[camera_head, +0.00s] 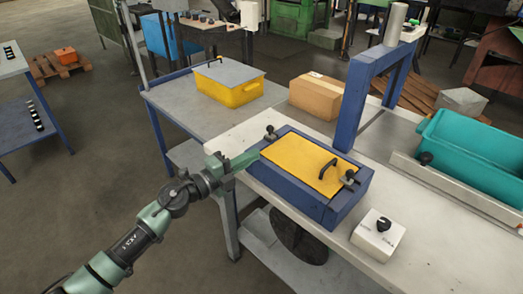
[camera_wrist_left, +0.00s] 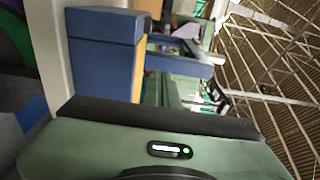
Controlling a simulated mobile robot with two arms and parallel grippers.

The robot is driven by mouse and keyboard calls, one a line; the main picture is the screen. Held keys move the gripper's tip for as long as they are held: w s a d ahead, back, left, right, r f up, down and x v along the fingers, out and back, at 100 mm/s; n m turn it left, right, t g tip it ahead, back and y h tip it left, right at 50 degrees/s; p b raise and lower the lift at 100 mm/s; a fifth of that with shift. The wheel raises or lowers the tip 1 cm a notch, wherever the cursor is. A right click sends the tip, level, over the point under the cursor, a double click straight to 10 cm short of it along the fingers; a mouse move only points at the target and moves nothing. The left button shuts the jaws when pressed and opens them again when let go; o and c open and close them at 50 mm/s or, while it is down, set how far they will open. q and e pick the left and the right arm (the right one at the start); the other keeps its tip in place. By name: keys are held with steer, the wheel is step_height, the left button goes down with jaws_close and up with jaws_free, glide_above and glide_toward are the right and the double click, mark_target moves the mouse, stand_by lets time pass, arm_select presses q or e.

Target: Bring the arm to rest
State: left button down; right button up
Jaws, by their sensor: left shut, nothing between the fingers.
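My left arm reaches in from the lower left in the head view. Its left gripper (camera_head: 248,159) is shut and empty, held out in front of the near left corner of a blue box (camera_head: 291,189) with a yellow lid (camera_head: 305,160). I cannot tell whether the fingertips touch the box. The lid lies flat in the box's top and has a black handle (camera_head: 327,168). In the left wrist view, the blue box (camera_wrist_left: 100,55) stands at the upper left, and my gripper's green housing fills the bottom. My right gripper is not in view.
The box sits on a pale workbench (camera_head: 235,136). A white control box with a black knob (camera_head: 378,235) stands at its front right, a teal bin (camera_head: 478,150) at the right. A blue frame (camera_head: 353,105) rises behind. Open floor (camera_head: 95,180) lies left.

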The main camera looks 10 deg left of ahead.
arm_select(q)
steer(key=shift+s+a+f, duration=0.1)
steer(key=shift+s+a, duration=0.25)
steer(key=shift+a, duration=0.1)
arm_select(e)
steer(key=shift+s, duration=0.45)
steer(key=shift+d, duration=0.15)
